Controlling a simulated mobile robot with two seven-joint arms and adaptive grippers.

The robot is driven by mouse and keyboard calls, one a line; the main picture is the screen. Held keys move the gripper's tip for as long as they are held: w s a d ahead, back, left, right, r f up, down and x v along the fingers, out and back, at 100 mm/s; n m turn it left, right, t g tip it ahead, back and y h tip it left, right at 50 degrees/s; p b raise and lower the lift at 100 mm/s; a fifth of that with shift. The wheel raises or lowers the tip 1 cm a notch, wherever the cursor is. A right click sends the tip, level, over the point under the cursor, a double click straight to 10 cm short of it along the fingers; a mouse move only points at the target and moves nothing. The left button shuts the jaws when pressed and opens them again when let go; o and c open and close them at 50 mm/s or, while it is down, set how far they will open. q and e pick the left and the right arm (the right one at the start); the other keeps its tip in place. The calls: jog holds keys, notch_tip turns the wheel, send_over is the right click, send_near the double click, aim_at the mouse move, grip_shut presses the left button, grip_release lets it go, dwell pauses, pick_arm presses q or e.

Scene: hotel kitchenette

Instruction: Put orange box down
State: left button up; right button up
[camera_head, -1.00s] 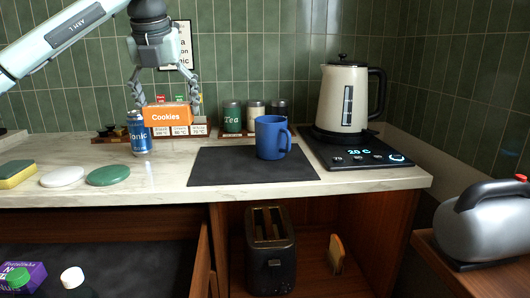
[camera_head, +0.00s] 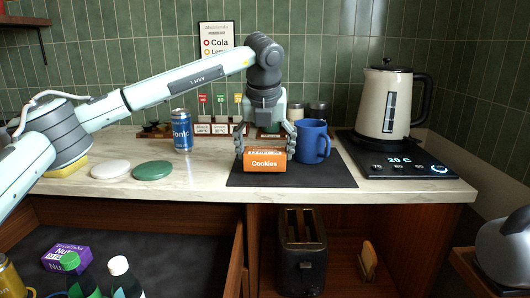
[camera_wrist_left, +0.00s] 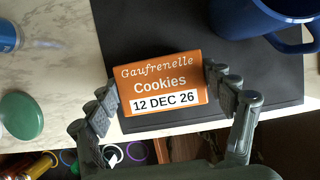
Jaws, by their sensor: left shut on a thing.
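The orange cookie box (camera_head: 264,161) is upright at the left part of the dark mat (camera_head: 335,176), its "Cookies" face toward me. My left gripper (camera_head: 265,148) comes down from above and is shut on the box, one finger at each side. In the left wrist view the box (camera_wrist_left: 160,92) sits between the fingertips over the mat's edge (camera_wrist_left: 122,60). I cannot tell whether its underside touches the mat. My right gripper is not in view.
A blue mug (camera_head: 312,143) stands close to the right of the box. A blue tonic can (camera_head: 182,130) and green disc (camera_head: 153,170) are to the left. The kettle (camera_head: 388,104) is at right. The mat's front right is bare.

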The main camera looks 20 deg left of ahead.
pick_arm(q)
jog(key=shift+f, duration=0.4)
jog(key=shift+f, duration=0.1)
jog(key=o, duration=1.2)
